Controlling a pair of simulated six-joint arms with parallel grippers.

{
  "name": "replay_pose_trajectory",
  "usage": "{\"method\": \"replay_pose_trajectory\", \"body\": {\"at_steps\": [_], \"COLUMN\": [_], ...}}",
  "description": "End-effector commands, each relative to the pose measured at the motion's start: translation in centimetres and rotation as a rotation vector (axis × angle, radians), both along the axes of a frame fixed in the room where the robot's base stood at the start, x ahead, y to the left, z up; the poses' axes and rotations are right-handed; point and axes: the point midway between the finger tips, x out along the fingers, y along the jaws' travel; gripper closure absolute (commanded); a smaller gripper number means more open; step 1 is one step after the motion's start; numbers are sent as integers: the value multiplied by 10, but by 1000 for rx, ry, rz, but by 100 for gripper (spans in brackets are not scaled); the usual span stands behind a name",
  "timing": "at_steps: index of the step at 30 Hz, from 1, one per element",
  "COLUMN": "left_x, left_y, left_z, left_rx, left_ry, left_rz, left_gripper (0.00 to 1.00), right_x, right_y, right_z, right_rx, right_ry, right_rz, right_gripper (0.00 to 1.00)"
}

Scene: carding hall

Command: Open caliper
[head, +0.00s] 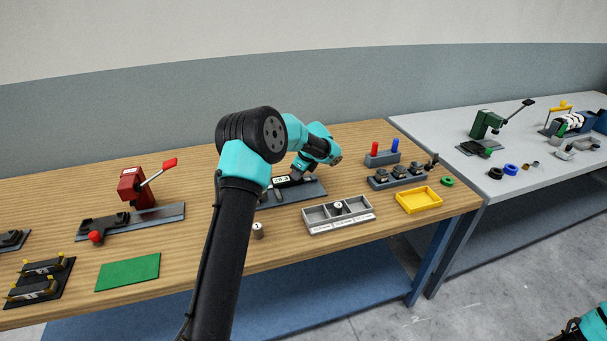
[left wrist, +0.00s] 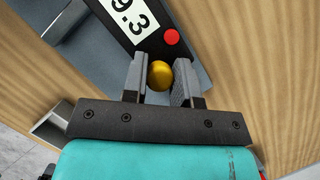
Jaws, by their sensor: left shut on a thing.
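The caliper (head: 281,182) has a dark body with a white display and lies on a grey metal plate (head: 312,190) mid-table. In the left wrist view its display (left wrist: 127,14) reads what looks like "9.3", cut off by the frame, beside a red button (left wrist: 172,37). A round gold knob (left wrist: 160,75) sits at its near edge. My left gripper (head: 298,176) reaches down at the caliper's right end. In the left wrist view its two fingers (left wrist: 160,64) are shut on the gold knob. The jaws are hidden or too small to judge.
A grey sorting tray (head: 310,214) and a small metal cylinder (head: 258,231) stand in front. A yellow tray (head: 419,200) and a holder with red and blue pins (head: 382,159) are to the right. A red lever press (head: 132,187) and green mat (head: 128,271) are left.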

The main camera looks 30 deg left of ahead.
Motion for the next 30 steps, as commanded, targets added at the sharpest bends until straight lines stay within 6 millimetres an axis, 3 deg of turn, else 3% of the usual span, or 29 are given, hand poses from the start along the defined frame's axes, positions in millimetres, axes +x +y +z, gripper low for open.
{"method": "replay_pose_trajectory", "body": {"at_steps": [11,12,19,30], "left_x": [-3,-3,-2,-2], "left_y": [7,7,7,6], "left_z": [-1,-1,-1,4], "left_rx": [0,0,0,1], "left_ry": [2,2,2,0], "left_rz": [17,17,17,16], "left_gripper": [100,70,48,48], "right_x": [0,0,0,0], "right_y": [0,0,0,0], "right_z": [0,0,0,0], "right_rx": [0,0,0,0], "right_ry": [0,0,0,0], "right_rz": [1,1,1,1], "right_gripper": [57,57,57,57]}}
